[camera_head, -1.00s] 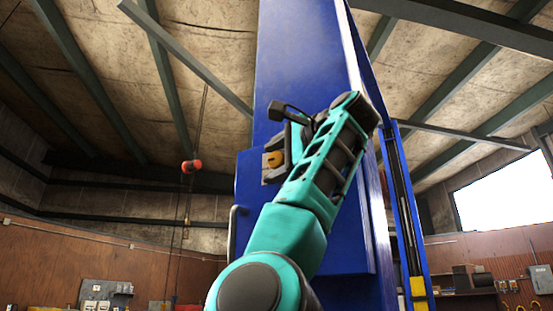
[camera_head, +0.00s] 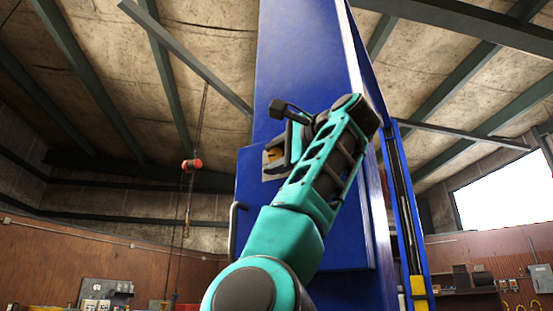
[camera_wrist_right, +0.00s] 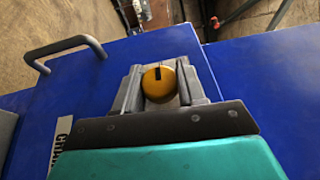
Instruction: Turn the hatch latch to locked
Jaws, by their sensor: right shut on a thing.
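The hatch latch shows in the right wrist view as a round yellow knob (camera_wrist_right: 159,86) with a short dark mark near its top edge. It sits on the blue hatch (camera_wrist_right: 250,105). My right gripper (camera_wrist_right: 160,84) is shut on the knob, with one grey finger on each side. In the head view the right gripper (camera_head: 283,152) is at the left side of the blue column, and its fingers mostly hide the latch (camera_head: 271,155). My left gripper is not in view.
A bar handle (camera_head: 233,230) is on the hatch's left edge; it also shows in the wrist view (camera_wrist_right: 65,48). A partly covered white label (camera_wrist_right: 62,138) lies beside the gripper. A red-orange pendant (camera_head: 192,165) hangs on a cable at left, with open space around it.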

